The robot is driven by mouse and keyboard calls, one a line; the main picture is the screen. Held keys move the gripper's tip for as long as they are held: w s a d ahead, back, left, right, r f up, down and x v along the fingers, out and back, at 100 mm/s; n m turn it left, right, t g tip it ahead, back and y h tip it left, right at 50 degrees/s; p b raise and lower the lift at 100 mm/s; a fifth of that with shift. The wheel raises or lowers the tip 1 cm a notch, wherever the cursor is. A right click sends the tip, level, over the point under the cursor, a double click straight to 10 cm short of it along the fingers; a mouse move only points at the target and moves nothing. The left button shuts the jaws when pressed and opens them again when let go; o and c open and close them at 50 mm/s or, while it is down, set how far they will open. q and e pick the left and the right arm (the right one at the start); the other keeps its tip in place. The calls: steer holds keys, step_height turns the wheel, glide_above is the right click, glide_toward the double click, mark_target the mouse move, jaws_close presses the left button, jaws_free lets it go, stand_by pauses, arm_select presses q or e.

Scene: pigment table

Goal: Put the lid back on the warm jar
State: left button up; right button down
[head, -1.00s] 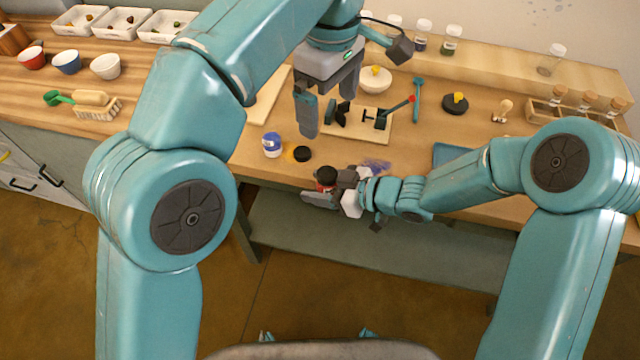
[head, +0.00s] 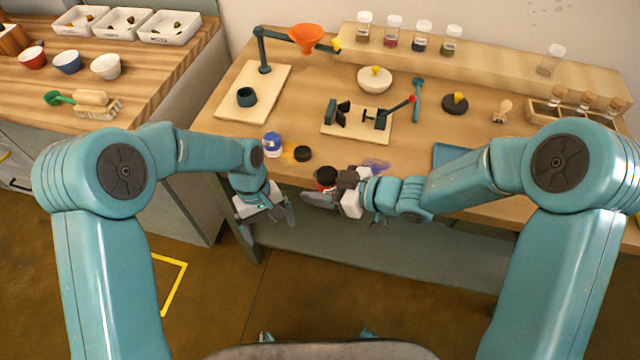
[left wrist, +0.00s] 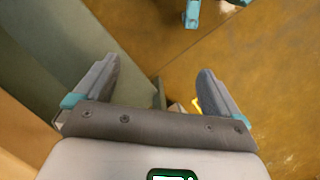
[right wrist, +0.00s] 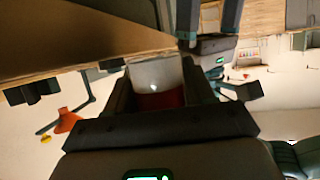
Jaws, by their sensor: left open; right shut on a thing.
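My right gripper (head: 322,194) is shut on a small jar (head: 325,186) at the table's front edge. The jar looks red with a black top in the head view; I cannot tell whether that top is a lid. In the right wrist view, a pale and red part of the jar (right wrist: 158,85) shows between the fingers. A black round lid-like disc (head: 302,153) lies on the table just behind it, beside an orange smear. My left gripper (head: 276,212) is open and empty, low in front of the table edge, left of the right gripper. The left wrist view shows only floor and table side between its fingers (left wrist: 157,78).
A white and blue jar (head: 272,146) stands left of the disc. Behind are a board with a black clamp-like device (head: 358,131), a white bowl (head: 375,80) and a stand with an orange funnel (head: 306,38). A blue tray (head: 450,154) lies at right.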

steer(key=shift+w, duration=0.15)
arm_select(q)
steer(key=s+a+f+m+t+h, duration=0.1)
steer(key=s+f, duration=0.4)
steer(key=s, duration=0.3)
steer(key=s+f+m+t+h, duration=0.1)
steer(key=s+f+m+t, duration=0.1)
steer(key=s+f, duration=0.4)
steer(key=shift+s+a+f, duration=0.25)
steer(key=shift+s+a, duration=0.15)
steer(key=shift+s, duration=0.65)
